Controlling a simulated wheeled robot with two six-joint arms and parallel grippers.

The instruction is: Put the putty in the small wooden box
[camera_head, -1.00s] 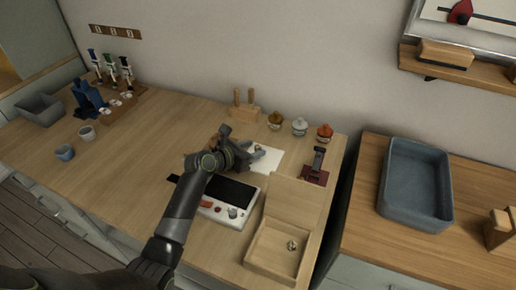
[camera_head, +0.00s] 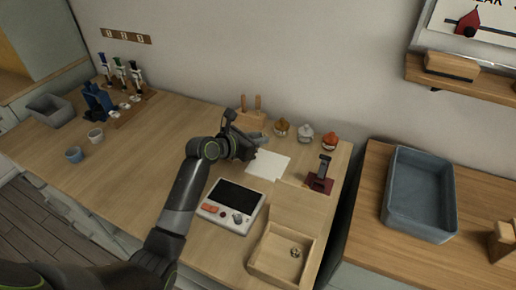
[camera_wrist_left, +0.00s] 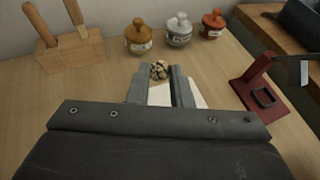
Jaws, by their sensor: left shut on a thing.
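My left gripper (camera_head: 260,138) is over the back of the table, beside the rear edge of the white sheet. In the left wrist view its two fingers (camera_wrist_left: 160,77) are shut on a small, gold-and-dark speckled lump, which I take for the putty (camera_wrist_left: 160,69). The lump cannot be made out in the head view. The small wooden box (camera_head: 254,268) stands open at the front right of the table, well apart from the gripper. A small speckled piece (camera_head: 295,252) lies inside it. A flat wooden panel (camera_head: 300,208) adjoins its back. My right gripper is not in view.
A white device with a dark screen (camera_head: 237,195) lies between my arm and the box. Behind are a wooden tool block (camera_head: 250,118) and three lidded jars (camera_head: 305,134). A dark red stand (camera_head: 319,178) is at the right. The white sheet (camera_head: 268,165) is bare.

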